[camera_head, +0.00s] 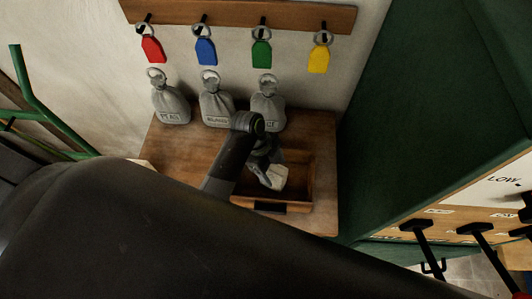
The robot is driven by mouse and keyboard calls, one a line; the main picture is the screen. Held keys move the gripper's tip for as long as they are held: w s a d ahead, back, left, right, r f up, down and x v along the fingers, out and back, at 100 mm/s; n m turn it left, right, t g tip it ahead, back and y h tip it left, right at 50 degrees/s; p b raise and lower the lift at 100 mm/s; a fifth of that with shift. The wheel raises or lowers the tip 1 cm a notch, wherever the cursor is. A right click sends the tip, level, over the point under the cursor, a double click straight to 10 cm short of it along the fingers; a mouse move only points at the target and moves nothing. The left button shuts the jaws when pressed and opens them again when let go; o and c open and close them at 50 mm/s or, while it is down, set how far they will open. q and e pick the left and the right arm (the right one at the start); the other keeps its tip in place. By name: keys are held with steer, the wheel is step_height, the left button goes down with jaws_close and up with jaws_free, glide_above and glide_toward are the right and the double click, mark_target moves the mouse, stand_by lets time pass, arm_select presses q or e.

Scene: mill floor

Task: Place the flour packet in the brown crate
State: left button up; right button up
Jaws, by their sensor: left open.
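The white flour packet (276,178) is tilted inside the brown crate (300,205), which sits on the wooden table. My left gripper (264,170) is open and reaches down into the crate, right against the packet's upper left side. My dark arm hides part of the crate's left side. I cannot tell whether the fingers still touch the packet. My right gripper is not in view.
Three grey tied sacks (215,105) stand along the back of the table (178,150). Coloured tags (206,51) hang from a wall rack above. A tall green cabinet (425,110) with black levers (416,228) bounds the right.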

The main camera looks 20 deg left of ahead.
arm_select(q)
steer(key=v, duration=0.9)
steer(key=shift+a+r+b, duration=0.1)
steer(key=shift+r+b, duration=0.15)
steer(key=shift+b, duration=0.05)
